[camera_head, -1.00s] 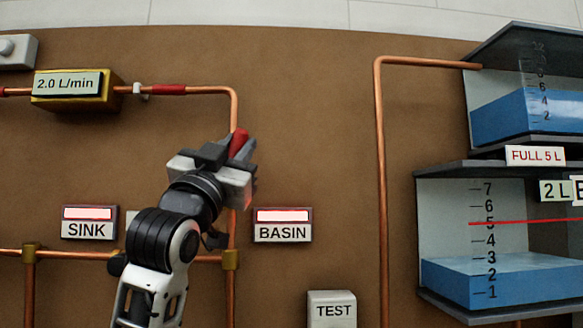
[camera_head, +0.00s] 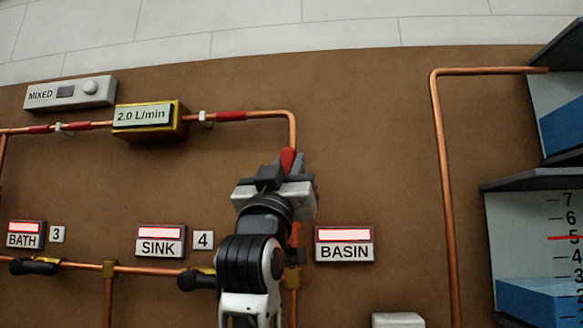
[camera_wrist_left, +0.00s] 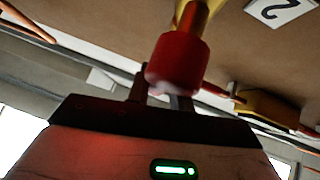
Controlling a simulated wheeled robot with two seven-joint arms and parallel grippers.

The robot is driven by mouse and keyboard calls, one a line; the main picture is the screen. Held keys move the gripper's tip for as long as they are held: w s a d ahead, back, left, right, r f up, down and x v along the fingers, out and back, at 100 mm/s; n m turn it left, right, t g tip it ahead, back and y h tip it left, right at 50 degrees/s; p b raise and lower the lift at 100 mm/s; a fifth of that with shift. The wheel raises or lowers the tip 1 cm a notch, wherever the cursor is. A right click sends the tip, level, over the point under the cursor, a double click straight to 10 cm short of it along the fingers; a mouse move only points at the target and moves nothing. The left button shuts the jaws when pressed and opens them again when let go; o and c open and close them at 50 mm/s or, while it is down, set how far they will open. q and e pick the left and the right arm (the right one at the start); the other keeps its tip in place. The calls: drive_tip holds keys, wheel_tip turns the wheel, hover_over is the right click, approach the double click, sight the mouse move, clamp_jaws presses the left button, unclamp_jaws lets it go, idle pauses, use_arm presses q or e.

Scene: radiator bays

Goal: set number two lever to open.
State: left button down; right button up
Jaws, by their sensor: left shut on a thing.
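My left gripper (camera_head: 286,172) is over the vertical copper pipe at the centre of the head view. It is shut on a red lever handle (camera_head: 288,158), whose red tip sticks up past the fingers. In the left wrist view the round red handle (camera_wrist_left: 178,65) sits at the jaws, on a brass-coloured stem (camera_wrist_left: 197,16). A white plate marked 2 (camera_wrist_left: 282,11) is beside it. My gripper and arm hide the lever's pivot and the 2 plate in the head view. My right gripper is not in view.
BASIN (camera_head: 345,244), SINK (camera_head: 161,241) and BATH (camera_head: 26,235) signs have lit red panels. Black levers sit under SINK (camera_head: 198,279) and BATH (camera_head: 35,267). A brass 2.0 L/min meter (camera_head: 150,119) is above left. A bare copper pipe (camera_head: 445,190) and a water tank (camera_head: 535,225) are right.

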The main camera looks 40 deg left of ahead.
use_arm(q)
drive_tip(key=c, duration=1.3)
unclamp_jaws()
drive_tip(key=shift+o, duration=0.2)
drive_tip(key=b+v, duration=0.7)
drive_tip(key=v, duration=0.9)
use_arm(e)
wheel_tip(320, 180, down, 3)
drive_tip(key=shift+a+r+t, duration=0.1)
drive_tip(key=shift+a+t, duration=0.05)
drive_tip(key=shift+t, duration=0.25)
use_arm(q)
drive_tip(key=shift+a, duration=0.1)
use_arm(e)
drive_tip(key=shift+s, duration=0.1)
